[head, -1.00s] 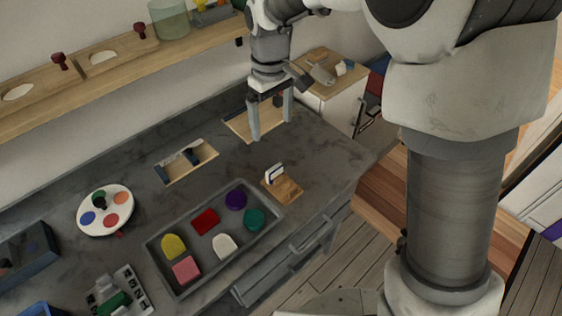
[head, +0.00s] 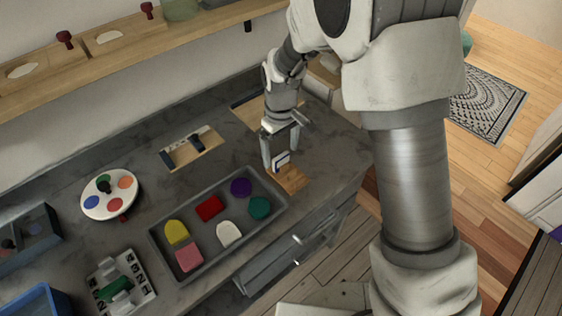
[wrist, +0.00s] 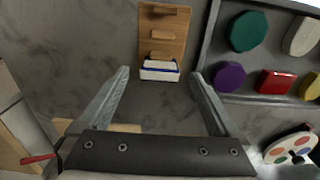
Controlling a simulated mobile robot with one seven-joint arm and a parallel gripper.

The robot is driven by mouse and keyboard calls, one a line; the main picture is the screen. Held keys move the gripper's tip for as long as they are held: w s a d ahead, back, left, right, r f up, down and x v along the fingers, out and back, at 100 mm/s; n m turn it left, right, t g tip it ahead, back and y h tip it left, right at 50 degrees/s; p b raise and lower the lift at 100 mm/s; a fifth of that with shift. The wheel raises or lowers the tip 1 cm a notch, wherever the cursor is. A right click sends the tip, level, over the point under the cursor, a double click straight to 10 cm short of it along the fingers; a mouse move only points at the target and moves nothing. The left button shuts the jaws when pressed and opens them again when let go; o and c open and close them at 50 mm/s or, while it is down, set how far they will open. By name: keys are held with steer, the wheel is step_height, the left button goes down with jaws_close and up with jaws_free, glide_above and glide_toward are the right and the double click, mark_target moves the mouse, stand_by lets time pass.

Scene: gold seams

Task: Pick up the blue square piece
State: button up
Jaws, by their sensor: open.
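A thin square piece, white with a blue edge (wrist: 160,70), stands upright in a slotted wooden rack (wrist: 161,32), at the rack's near end in the wrist view. The rack also shows in the head view (head: 294,180), with the piece (head: 282,160) at its far end. My gripper (head: 280,157) is open and empty, pointing down at that end of the rack. In the wrist view its fingertips (wrist: 160,76) lie to the left and right of the piece, with clear gaps on both sides. I cannot tell whether the tips are level with it.
A grey tray (head: 196,267) holds several coloured pieces left of the rack. A small wooden tray (head: 209,152) with dark blue items, a round palette (head: 109,207) and a grey stand (head: 140,280) lie farther left. The counter (head: 340,165) right of the rack is clear.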

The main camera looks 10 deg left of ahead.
steer(key=shift+f, duration=1.45)
steer(key=c, duration=1.5)
steer(key=shift+r, duration=0.1)
